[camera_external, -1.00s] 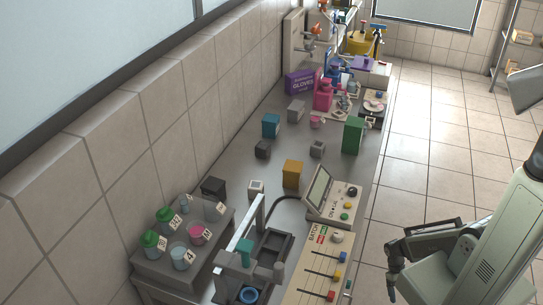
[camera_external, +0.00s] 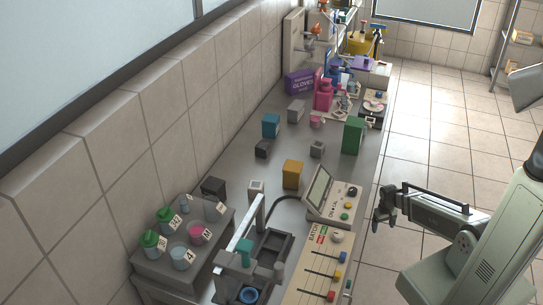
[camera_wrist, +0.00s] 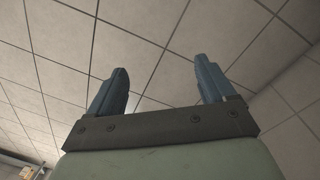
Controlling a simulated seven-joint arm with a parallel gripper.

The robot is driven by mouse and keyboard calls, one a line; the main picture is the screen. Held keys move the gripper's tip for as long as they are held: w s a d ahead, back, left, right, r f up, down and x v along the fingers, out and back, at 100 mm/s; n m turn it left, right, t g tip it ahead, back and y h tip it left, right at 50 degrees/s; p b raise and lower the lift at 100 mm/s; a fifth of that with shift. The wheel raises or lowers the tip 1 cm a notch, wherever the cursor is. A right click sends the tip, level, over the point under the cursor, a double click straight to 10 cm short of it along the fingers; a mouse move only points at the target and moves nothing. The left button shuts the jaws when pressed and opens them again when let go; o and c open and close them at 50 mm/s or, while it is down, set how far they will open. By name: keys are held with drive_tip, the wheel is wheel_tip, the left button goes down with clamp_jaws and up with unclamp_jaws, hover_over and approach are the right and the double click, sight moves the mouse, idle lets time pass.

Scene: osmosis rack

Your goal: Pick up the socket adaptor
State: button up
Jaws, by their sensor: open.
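My gripper (camera_external: 383,207) is at the right of the bench in the external view, over the floor side and clear of the bench objects. Its two fingers are spread apart and empty in the wrist view (camera_wrist: 161,72), with only floor tiles behind them. I cannot tell for sure which object is the socket adaptor. A small whitish cube with a darker face (camera_external: 256,187) on the bench may be it; a small grey cube (camera_external: 317,149) stands farther back. Neither shows in the wrist view.
The long grey bench holds an orange block (camera_external: 292,174), a green block (camera_external: 353,135), a teal block (camera_external: 271,125) and a control panel (camera_external: 322,262). A rack of labelled cups (camera_external: 210,250) stands at the front left. A tiled wall runs along the left; open floor lies right.

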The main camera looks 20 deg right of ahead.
drive_tip(key=w+d+r+m+t+h, duration=0.1)
drive_tip(key=w+d+r+t, duration=0.2)
drive_tip(key=w+d+r, duration=0.55)
drive_tip(key=w+d+r+m+t+h, duration=0.1)
drive_tip(key=w+d+r+t, duration=0.1)
drive_tip(key=w+d+r, duration=0.65)
drive_tip(key=w+d+r+t+h, duration=0.1)
drive_tip(key=w+d+r, duration=0.15)
drive_tip(key=r, duration=0.65)
drive_tip(key=w+d+r+t+h, duration=0.1)
drive_tip(key=w+r, duration=0.3)
drive_tip(key=r, duration=0.5)
drive_tip(key=w+d+r+t, duration=0.15)
drive_tip(key=w+r, duration=0.25)
drive_tip(key=r, duration=0.5)
wheel_tip(320, 180, up, 8)
drive_tip(key=n+g+y, duration=0.6)
drive_tip(key=n+g, duration=0.1)
drive_tip(key=n, duration=0.5)
hover_over(318, 144)
drive_tip(key=s+d, duration=0.2)
drive_tip(key=shift+w+a+f, duration=0.3)
drive_tip(key=shift+f, duration=1.85)
drive_tip(key=shift+w+a+f, duration=0.35)
drive_tip(key=shift+f, duration=1.8)
drive_tip(key=shift+w+a+f, duration=0.3)
drive_tip(key=shift+f, duration=1.85)
drive_tip(key=shift+c, duration=0.4)
